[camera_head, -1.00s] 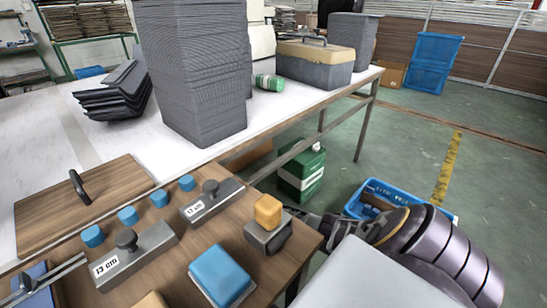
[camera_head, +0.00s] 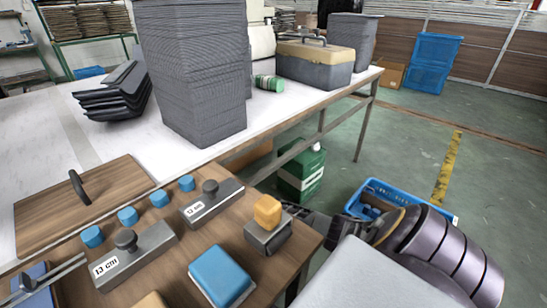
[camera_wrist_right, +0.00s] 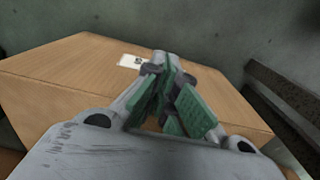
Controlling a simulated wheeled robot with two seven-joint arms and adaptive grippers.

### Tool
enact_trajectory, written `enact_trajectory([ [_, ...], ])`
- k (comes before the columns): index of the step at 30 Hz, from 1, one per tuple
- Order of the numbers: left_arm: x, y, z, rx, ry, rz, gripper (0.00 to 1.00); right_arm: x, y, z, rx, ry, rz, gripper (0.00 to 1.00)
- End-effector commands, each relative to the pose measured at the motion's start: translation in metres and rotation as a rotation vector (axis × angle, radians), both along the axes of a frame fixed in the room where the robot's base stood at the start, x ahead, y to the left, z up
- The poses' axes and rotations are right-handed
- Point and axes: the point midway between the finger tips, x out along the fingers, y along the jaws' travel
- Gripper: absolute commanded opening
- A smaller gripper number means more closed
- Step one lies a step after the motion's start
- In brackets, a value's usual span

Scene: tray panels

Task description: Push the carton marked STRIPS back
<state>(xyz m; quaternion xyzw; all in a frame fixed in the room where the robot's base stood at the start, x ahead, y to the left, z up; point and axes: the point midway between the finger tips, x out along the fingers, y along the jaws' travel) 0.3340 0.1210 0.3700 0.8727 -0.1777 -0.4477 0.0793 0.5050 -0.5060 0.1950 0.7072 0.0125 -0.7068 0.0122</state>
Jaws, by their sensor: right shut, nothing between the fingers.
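A brown cardboard carton (camera_wrist_right: 60,75) fills the middle of the right wrist view. It bears a small white label (camera_wrist_right: 130,61) whose lettering is too small to read, so I cannot confirm STRIPS. My right gripper (camera_wrist_right: 165,65) is shut and empty, its green-padded fingers pointing at the carton's face near the label. I cannot tell whether the fingertips touch it. In the head view my right arm reaches down beyond the work table, and its fingertips are hidden. A brown carton side (camera_head: 248,156) shows under the white table. My left gripper is not in view.
A wooden work table (camera_head: 190,235) carries metal blocks, blue cylinders and a blue block. A green canister (camera_head: 302,175) and a blue crate (camera_head: 449,215) stand on the floor near my right arm. A dark bar (camera_wrist_right: 285,95) runs along the wrist view's right side.

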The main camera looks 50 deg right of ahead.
Motion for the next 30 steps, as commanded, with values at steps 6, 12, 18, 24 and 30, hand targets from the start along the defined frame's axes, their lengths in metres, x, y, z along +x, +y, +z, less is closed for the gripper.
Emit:
enact_trajectory([
  [6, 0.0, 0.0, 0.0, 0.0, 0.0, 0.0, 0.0, 0.0, -0.001, 0.014, -0.001, -0.001, 0.0, 0.0],
  [12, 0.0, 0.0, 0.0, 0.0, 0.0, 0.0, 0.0, 0.0, 0.0, 0.028, 0.0, -0.001, 0.001, 0.0],
  [18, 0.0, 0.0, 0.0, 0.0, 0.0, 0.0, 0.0, 0.0, 0.0, 0.044, 0.0, 0.0, 0.002, 0.0],
  [24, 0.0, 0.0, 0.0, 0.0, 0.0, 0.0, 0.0, -0.001, 0.0, 0.061, -0.001, 0.0, 0.001, 0.0],
  [30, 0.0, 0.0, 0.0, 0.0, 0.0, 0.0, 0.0, 0.0, 0.0, 0.079, 0.0, -0.001, 0.001, 0.0],
])
